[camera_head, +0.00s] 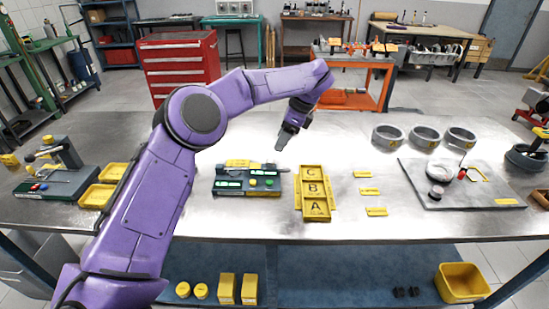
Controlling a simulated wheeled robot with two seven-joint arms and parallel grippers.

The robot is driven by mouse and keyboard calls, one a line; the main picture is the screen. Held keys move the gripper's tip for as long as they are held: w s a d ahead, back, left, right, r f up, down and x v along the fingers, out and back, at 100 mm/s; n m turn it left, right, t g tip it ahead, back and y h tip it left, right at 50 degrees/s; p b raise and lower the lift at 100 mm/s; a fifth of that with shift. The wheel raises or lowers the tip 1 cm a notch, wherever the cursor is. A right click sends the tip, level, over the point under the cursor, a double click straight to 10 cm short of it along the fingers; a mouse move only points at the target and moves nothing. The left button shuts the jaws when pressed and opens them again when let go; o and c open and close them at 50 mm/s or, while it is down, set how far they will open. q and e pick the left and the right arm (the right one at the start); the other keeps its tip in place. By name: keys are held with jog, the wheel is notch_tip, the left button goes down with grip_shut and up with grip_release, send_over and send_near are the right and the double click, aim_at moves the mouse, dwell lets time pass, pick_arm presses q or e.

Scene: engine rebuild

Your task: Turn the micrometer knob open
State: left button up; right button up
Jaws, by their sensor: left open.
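A dark bench device (243,191) with two green-lit displays, a green button and a yellow button stands on the metal table left of centre. A grey part runs along its top, with a grey end at its right side. I take it for the micrometer, but the knob is too small to make out surely. My left gripper (281,146) comes down from the purple arm just above and behind the device's right end. It points downward, is open and shows nothing between its fingers. They look apart from the device. My right gripper is not in view.
A yellow tray (316,171) marked C, B, A lies right of the device, with several small yellow labels beyond. Several metal rings (387,138) stand behind a grey plate (425,193) bearing parts. Another fixture (57,183) and yellow trays (101,189) are at left. The front centre-right edge is clear.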

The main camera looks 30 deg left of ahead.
aim_at(270, 159)
pick_arm(q)
jog(key=p+x, duration=0.1)
jog(key=x, duration=0.6)
jog(key=shift+s+a+r+p, duration=0.1)
jog(key=shift+a+p, duration=0.05)
jog(key=shift+p, duration=0.2)
jog(key=shift+a+f, duration=0.1)
jog(key=shift+f, duration=0.5)
grip_shut()
